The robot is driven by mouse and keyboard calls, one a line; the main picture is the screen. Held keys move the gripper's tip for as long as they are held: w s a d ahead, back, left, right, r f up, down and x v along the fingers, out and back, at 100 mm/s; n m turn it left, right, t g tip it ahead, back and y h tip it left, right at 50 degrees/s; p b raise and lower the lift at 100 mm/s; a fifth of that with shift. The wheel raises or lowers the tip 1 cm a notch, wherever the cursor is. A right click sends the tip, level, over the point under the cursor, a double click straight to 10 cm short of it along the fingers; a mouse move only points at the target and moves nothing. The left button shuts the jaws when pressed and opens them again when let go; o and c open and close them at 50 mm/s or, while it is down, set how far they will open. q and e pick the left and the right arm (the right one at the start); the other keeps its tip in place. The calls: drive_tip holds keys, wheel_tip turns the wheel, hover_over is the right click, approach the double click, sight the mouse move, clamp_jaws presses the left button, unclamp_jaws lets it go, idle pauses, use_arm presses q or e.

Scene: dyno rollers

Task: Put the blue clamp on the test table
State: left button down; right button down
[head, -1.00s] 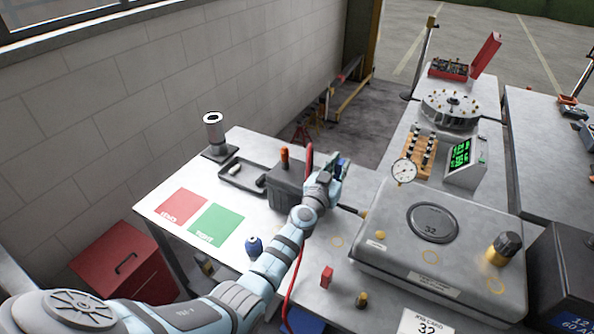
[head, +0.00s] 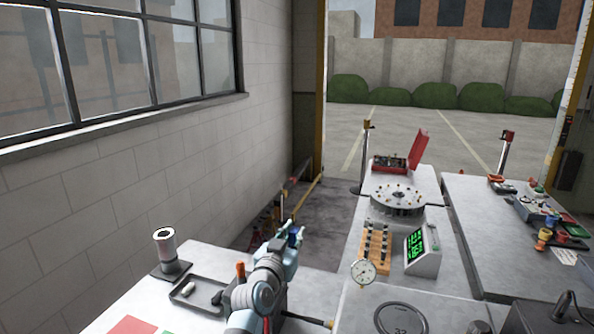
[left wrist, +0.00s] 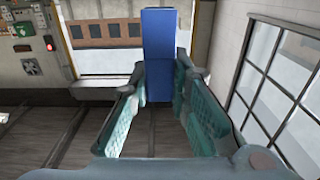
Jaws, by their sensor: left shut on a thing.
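My left gripper (head: 294,234) is raised above the far side of the near left table (head: 180,312). It is shut on the blue clamp, which shows as a small blue patch (head: 293,241) at the fingertips. In the left wrist view the clamp (left wrist: 160,48) is a tall blue block between the two teal fingers (left wrist: 158,85). My gripper and arm hide part of the clamp in the head view. A long grey table (head: 372,294) with instruments stands to the right of the gripper. No label shows which table is the test table. My right gripper is not in view.
A dial gauge (head: 363,272), a wooden rack (head: 375,248), a green digital readout (head: 422,248) and a round plate (head: 397,198) crowd the long table. A black tray (head: 200,294) and a grey cylinder (head: 165,244) stand left. Open floor lies behind the gripper.

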use_arm(q)
drive_tip(key=s+a+r+y, duration=0.1)
drive_tip(key=s+a+r, duration=0.1)
drive_tip(key=a+r, duration=0.5)
drive_tip(key=s+a+f+n+b, duration=0.1)
drive_tip(key=s+a+f+b, duration=0.15)
drive_tip(key=s+a, duration=0.95)
drive_tip(key=s+d+f+m+g+h+b, duration=0.1)
drive_tip(key=s+f+m+h+b, duration=0.1)
drive_tip(key=s+f, duration=0.65)
drive_tip(key=s+d+f+m+h+b, duration=0.15)
drive_tip(key=s+f, duration=0.35)
drive_tip(key=s, duration=0.7)
drive_tip(key=w+a+r+n+y+p, duration=0.2)
drive_tip(key=w+a+r, duration=0.1)
drive_tip(key=w+r, duration=0.65)
drive_tip(key=w+r+n+t+y+p, duration=0.1)
drive_tip(key=w+r+n+y+p, duration=0.3)
drive_tip(key=w, duration=1)
drive_tip(key=w+d+m+h, duration=0.3)
drive_tip(key=w+d, duration=0.8)
drive_tip(key=d, duration=0.5)
drive_tip(key=d+f, duration=0.4)
drive_tip(key=f, duration=0.6)
drive_tip(key=shift+d, duration=0.35)
